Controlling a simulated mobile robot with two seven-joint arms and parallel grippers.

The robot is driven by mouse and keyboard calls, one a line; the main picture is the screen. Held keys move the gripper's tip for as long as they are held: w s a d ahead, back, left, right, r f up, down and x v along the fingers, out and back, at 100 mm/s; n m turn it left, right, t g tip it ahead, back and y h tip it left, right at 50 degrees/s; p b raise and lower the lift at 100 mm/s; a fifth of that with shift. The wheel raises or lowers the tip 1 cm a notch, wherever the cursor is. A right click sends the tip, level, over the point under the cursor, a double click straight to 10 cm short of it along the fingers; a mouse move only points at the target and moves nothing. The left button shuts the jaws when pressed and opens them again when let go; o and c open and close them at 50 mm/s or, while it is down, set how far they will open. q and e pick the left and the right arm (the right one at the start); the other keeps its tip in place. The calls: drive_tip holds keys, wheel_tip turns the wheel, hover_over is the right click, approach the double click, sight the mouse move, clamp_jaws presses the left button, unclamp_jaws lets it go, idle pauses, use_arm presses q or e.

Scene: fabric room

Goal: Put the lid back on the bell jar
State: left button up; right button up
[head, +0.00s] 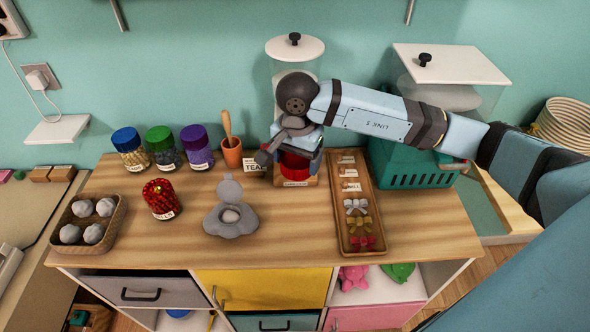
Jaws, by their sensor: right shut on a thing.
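The bell jar (161,200) is a clear jar full of red bells with a white label. It stands without a lid on the left part of the wooden cabinet top. A round red lid (294,167) is at the back middle, between the fingers of my right gripper (292,158). My right gripper points down and is shut on the lid. The lid is over a small wooden stand with a label (296,183); I cannot tell whether they touch. My left gripper is out of view.
Jars with blue (126,139), green (158,135) and purple (194,134) lids stand behind the bell jar, beside an orange cup (232,156). A grey dish (229,221) lies between jar and lid. A basket (117,232) and a bow tray (345,222) flank them.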

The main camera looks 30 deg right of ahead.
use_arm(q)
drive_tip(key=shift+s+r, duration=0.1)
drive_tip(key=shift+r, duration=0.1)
use_arm(e)
drive_tip(key=shift+r, duration=0.6)
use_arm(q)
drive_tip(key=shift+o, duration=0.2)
